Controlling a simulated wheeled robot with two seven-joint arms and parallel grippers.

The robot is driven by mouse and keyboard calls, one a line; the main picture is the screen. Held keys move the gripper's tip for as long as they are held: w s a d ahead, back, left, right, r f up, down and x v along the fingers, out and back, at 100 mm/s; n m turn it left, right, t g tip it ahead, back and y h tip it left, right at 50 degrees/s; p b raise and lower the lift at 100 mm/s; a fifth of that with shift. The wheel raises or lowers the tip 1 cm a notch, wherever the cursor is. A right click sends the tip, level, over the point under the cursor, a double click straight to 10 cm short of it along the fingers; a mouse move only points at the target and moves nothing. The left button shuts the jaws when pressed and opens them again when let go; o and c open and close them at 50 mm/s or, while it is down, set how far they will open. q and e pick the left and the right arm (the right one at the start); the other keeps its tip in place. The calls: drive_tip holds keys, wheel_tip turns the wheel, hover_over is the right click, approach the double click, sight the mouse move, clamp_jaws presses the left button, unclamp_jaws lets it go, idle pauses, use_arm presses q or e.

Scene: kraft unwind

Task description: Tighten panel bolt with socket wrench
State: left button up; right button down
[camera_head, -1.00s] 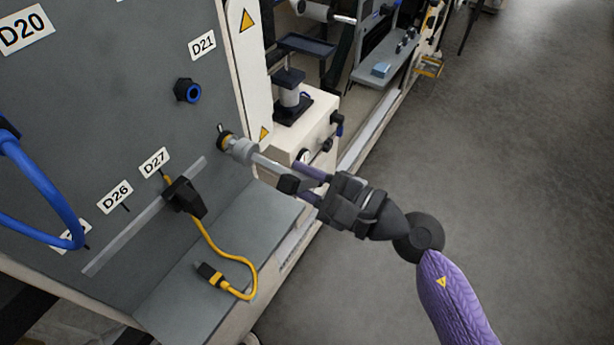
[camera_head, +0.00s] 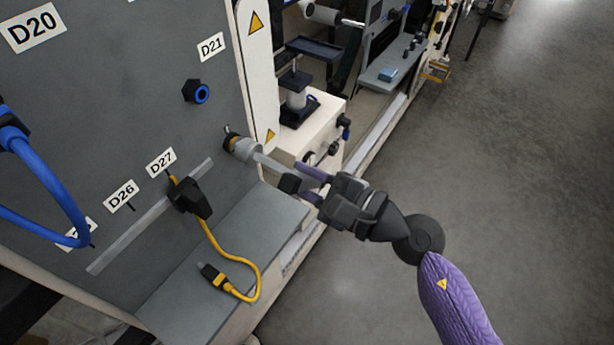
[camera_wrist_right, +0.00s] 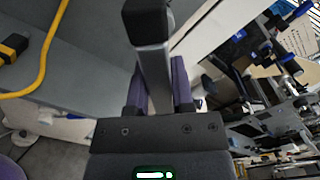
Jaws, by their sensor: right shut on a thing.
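The socket wrench (camera_head: 262,161) is a grey metal shaft with a round socket head at the panel's right part. My right gripper (camera_head: 305,185) is shut on the wrench's shaft. The socket head meets a dark and brass-coloured fitting, the panel bolt (camera_head: 230,141), on the grey panel (camera_head: 130,85); the bolt is mostly covered, so I cannot tell how fully it is seated. In the right wrist view the wrench (camera_wrist_right: 153,70) stands between the purple-sided fingers (camera_wrist_right: 158,92), its dark head at the top. My left gripper is not in view.
A yellow cable (camera_head: 222,243) hangs from a black plug (camera_head: 190,197) at label D27 onto a grey ledge (camera_head: 235,235). A blue hose (camera_head: 50,175) loops at the left. A blue-ringed port (camera_head: 201,94) sits under D21. The floor at right is clear.

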drive_tip(key=shift+w+a, duration=0.15)
drive_tip(key=shift+a, duration=0.05)
idle(0.6)
drive_tip(key=shift+w+a, duration=0.15)
idle(0.4)
